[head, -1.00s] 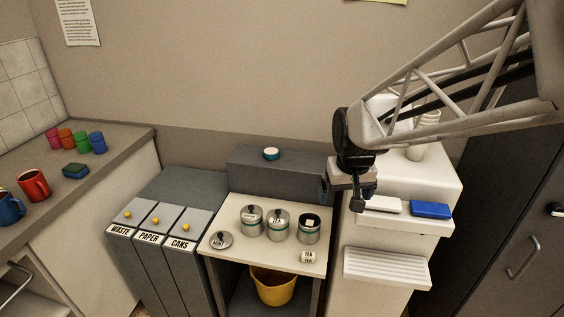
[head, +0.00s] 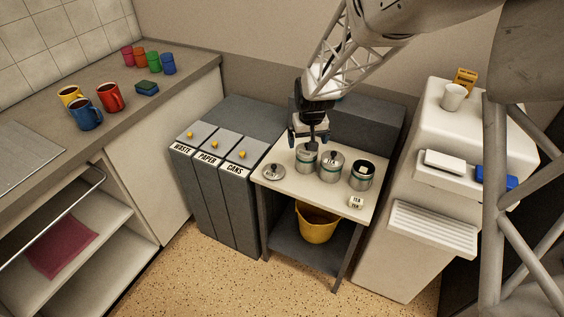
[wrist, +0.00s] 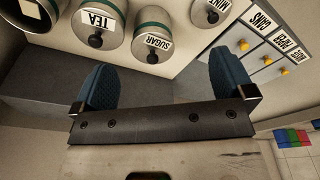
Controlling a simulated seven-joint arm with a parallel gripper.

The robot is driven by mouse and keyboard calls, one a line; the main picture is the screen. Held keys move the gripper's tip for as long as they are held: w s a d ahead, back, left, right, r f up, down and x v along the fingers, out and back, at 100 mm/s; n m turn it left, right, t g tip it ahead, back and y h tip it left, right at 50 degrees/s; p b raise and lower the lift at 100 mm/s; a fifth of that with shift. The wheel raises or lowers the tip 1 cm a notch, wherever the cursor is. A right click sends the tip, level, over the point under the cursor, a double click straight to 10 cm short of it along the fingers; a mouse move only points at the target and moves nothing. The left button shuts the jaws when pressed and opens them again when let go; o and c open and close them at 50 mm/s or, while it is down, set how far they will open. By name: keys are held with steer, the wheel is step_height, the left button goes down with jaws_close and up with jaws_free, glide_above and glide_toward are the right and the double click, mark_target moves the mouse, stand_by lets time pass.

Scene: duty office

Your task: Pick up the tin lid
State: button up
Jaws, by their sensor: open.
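A round grey lid (head: 274,171) with a dark knob and a label reading MINT lies flat at the left end of the small table; part of it shows at the top of the wrist view (wrist: 208,14). The SUGAR tin (head: 306,165) and TEA tin (head: 330,166) stand to its right, with knobbed lids on. An open tin (head: 362,176) stands farther right. My gripper (head: 311,138) is over the back of the table, behind and above the SUGAR tin. Its blue fingers are wide apart and empty in the wrist view (wrist: 165,82).
Waste, paper and cans bins (head: 217,150) stand left of the table (head: 300,190). A grey box (head: 376,125) rises behind it. A small TEA TIN card (head: 356,202) lies at the front right. A white unit (head: 445,135) stands to the right; a yellow bucket (head: 316,224) sits below.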

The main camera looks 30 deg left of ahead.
steer(key=n, duration=0.2)
glide_above(274, 166)
steer(key=f, duration=1)
steer(key=shift+s+d, duration=0.1)
steer(key=shift+s, duration=0.2)
steer(key=shift+f, duration=0.15)
steer(key=shift+w+f, duration=0.1)
steer(key=shift+f, duration=1.1)
steer(key=shift+w+f, duration=0.2)
steer(key=shift+f, duration=2.4)
steer(key=shift+c, duration=0.3)
steer(key=c, duration=0.6)
